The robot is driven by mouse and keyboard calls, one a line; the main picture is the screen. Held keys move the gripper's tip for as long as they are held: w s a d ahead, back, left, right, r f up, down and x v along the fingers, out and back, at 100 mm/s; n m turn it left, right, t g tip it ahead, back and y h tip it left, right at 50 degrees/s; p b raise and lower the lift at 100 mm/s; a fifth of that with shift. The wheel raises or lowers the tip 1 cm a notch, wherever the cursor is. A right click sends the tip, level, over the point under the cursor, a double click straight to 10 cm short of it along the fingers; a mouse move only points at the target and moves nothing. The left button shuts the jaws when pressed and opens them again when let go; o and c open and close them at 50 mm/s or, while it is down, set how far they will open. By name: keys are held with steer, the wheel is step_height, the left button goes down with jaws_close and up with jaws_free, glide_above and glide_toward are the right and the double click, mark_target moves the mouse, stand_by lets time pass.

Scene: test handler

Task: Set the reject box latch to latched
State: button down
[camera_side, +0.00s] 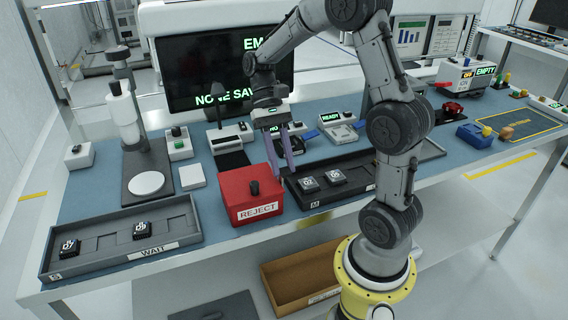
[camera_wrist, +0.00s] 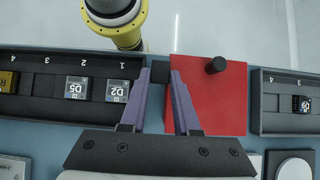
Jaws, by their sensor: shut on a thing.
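The red reject box (camera_side: 243,193) stands near the front edge of the bench, with a white REJECT label and a black knob (camera_side: 254,188) on its lid. In the wrist view the box (camera_wrist: 208,110) is just right of my gripper, and its knob (camera_wrist: 216,65) is clear of the fingers. My gripper (camera_side: 283,170) points down at the box's right side.
A dark tray (camera_side: 330,198) with two grey chips lies right of the box. The WAIT tray (camera_side: 100,262) with two black chips is at the left. Small bench devices stand behind. An open brown bin (camera_side: 300,275) is below the bench.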

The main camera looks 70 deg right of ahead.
steer(key=shift+w+d, duration=0.2)
stand_by(0.4)
steer(key=c, duration=0.6)
jaws_free()
steer(key=shift+c, duration=0.2)
steer(key=v, duration=1.2)
steer(key=shift+f, duration=0.2)
steer(key=shift+w+d, duration=0.1)
steer(key=shift+w, duration=0.05)
